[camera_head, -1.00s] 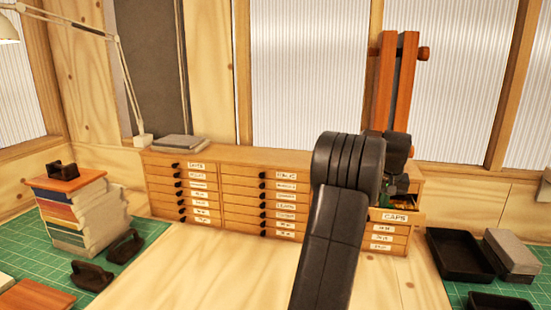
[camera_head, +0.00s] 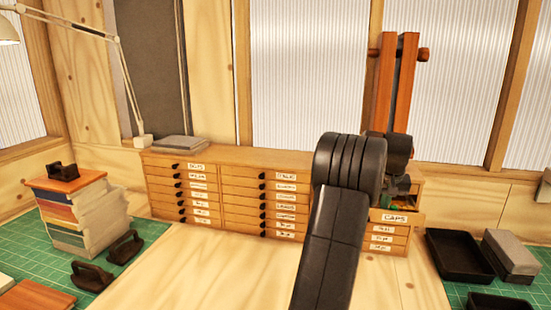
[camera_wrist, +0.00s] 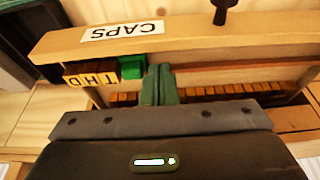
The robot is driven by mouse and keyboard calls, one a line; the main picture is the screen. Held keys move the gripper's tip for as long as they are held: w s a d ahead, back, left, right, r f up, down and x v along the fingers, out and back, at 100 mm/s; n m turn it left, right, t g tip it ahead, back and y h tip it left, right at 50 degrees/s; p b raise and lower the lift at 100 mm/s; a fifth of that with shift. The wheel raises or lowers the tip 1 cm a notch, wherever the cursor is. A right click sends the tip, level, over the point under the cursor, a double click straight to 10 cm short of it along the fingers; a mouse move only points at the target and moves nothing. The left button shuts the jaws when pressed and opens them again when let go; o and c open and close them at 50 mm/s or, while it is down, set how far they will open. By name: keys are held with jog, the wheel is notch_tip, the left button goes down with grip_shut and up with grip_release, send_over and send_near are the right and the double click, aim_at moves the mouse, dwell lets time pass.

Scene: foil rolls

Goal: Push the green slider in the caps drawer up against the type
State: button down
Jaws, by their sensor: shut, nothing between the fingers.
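The caps drawer (camera_head: 398,218) stands pulled out at the right end of the cabinet. Its CAPS label shows upside down in the wrist view (camera_wrist: 122,31). Inside, several wooden type blocks (camera_wrist: 90,76) with letters such as T, H and D sit at the left in the wrist view. The bright green slider (camera_wrist: 131,67) is right beside them; it looks touching or nearly so. My gripper (camera_wrist: 160,72) is shut and empty, its dark green fingertips down in the drawer on the slider's right side, very close to it. In the head view my arm hides most of the drawer's inside.
The drawer's front wall (camera_wrist: 205,40) and knob (camera_wrist: 221,10) are close to my fingers. A slotted row (camera_wrist: 200,92) runs behind them. Black trays (camera_head: 459,255) and a grey block (camera_head: 511,254) lie to the right. The wooden bench (camera_head: 215,265) in front is clear.

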notch_tip(320, 180, up, 7)
dwell(0.8)
jog(key=shift+f, duration=0.1)
notch_tip(320, 180, down, 7)
jog(key=shift+r, duration=0.1)
jog(key=shift+d, duration=0.1)
dwell(0.4)
jog(key=shift+r, duration=0.1)
